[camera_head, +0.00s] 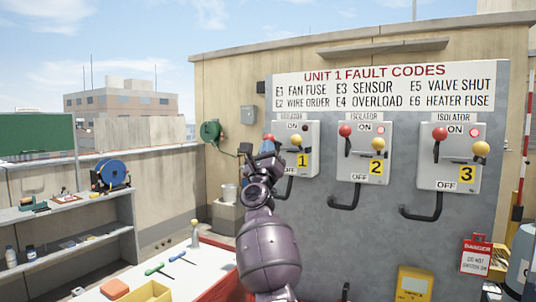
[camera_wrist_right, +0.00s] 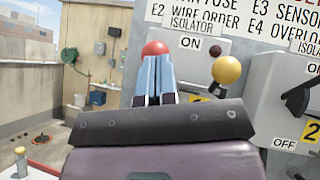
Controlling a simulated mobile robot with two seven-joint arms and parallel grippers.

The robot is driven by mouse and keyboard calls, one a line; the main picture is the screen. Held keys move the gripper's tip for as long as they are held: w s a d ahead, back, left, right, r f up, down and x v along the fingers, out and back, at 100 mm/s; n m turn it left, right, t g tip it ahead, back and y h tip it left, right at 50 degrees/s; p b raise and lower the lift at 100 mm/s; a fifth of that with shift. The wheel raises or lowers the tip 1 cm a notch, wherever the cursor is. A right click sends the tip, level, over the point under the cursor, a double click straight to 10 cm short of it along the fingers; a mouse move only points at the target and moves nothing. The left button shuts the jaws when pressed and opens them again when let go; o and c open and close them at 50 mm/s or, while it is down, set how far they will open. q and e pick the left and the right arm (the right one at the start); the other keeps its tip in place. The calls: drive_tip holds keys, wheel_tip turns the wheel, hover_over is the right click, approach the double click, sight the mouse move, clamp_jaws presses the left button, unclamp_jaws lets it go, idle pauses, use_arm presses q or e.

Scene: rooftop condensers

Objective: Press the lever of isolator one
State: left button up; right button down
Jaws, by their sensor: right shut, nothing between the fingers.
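Isolator one (camera_head: 306,160) is a grey box marked 1 on the left of the panel, with ON above and OFF below. A red ball knob (camera_head: 268,137) shows at its left, and a yellow ball knob (camera_head: 296,140) sits at its front. My right gripper (camera_head: 267,147) is shut and empty, just below the red knob and overlapping the box's left edge. In the right wrist view its blue-grey fingertips (camera_wrist_right: 155,60) point up at the red knob (camera_wrist_right: 155,48); I cannot tell if they touch. The yellow knob (camera_wrist_right: 227,70) is to their right. My left gripper is out of view.
Isolator two (camera_head: 362,160) and isolator three (camera_head: 450,165) hang to the right with similar knobs. Black conduits (camera_head: 345,200) bend out below the boxes. A table with a yellow bin (camera_head: 150,291) and tools stands low at left. A shelf (camera_head: 70,208) stands further left.

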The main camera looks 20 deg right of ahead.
sight(269, 135)
drive_tip(key=shift+w+d+r+p, duration=0.1)
drive_tip(key=shift+r+p, duration=0.15)
drive_tip(key=shift+r, duration=0.65)
drive_tip(key=shift+w+d+r+p, duration=0.1)
drive_tip(key=shift+r+p, duration=0.1)
drive_tip(key=shift+r, duration=0.65)
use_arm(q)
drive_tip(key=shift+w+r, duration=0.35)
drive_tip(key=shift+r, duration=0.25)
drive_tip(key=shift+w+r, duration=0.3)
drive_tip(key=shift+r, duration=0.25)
use_arm(e)
drive_tip(key=shift+r, duration=0.15)
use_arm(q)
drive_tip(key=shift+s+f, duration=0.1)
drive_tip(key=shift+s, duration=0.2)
